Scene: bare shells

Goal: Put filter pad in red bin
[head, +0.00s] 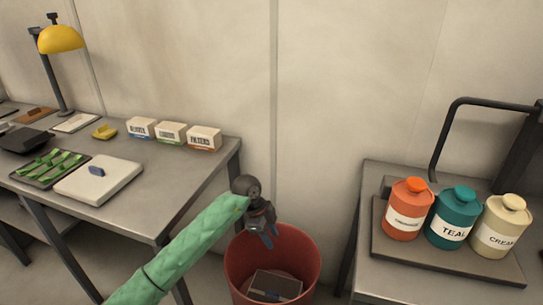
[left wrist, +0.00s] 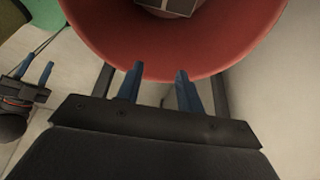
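The red bin (head: 236,262) stands on the floor between the two tables. Its red wall (left wrist: 215,52) fills the top of the left wrist view. A dark grey, square, pale-edged piece that looks like the filter pad (head: 277,283) lies inside it; part of it also shows in the left wrist view (left wrist: 165,5). My left gripper (head: 267,236) is over the bin's back rim, fingers pointing down. In the left wrist view its blue fingers (left wrist: 158,84) are apart with nothing between them. My right gripper (left wrist: 35,73) shows at the left of that view, fingers apart and empty.
The left table holds a white scale-like box (head: 100,184), a dark tray with green strips (head: 50,168), labelled boxes (head: 172,133) and a yellow lamp (head: 60,39). The right table carries orange (head: 408,205), teal (head: 452,216) and cream (head: 500,226) canisters on a tray.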

